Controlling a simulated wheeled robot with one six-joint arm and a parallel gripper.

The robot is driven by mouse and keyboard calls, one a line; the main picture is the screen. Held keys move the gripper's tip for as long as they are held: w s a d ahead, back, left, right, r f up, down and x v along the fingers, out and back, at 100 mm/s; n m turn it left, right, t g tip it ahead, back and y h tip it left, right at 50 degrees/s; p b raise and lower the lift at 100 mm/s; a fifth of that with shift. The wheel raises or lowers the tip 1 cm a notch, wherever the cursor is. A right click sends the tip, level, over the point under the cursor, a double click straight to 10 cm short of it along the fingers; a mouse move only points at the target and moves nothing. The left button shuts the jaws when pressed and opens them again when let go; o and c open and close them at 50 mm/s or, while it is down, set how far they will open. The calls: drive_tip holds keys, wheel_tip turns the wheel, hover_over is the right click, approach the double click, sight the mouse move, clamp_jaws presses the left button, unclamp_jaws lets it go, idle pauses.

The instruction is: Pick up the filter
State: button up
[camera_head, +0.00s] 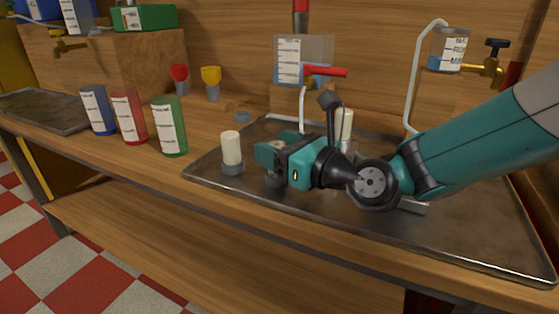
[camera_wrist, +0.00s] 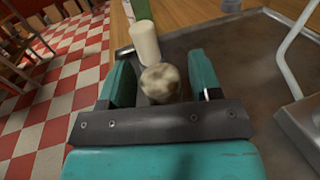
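My gripper (camera_head: 268,160) is low over the metal tray, pointing left. In the wrist view its two teal fingers (camera_wrist: 162,82) are apart. A mottled beige round top, likely a used filter (camera_wrist: 160,84), lies between them, with a visible gap at the right finger. In the head view my gripper hides this piece except for a dark base under the fingers. A cream cylindrical filter (camera_head: 231,148) stands upright on a grey base left of my gripper; it also shows beyond the fingers in the wrist view (camera_wrist: 145,44). Another pale cylinder (camera_head: 346,124) stands behind my arm.
The metal tray (camera_head: 450,240) lies on a wooden bench. Blue (camera_head: 97,110), red (camera_head: 129,118) and green (camera_head: 169,127) labelled containers stand to the left. A clear tank (camera_head: 304,58) with a red-handled tap and a thin pipe (camera_head: 410,90) stand at the back.

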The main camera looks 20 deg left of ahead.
drive_tip(key=c, duration=0.8)
drive_tip(key=shift+o, duration=0.2)
drive_tip(key=shift+r, duration=0.1)
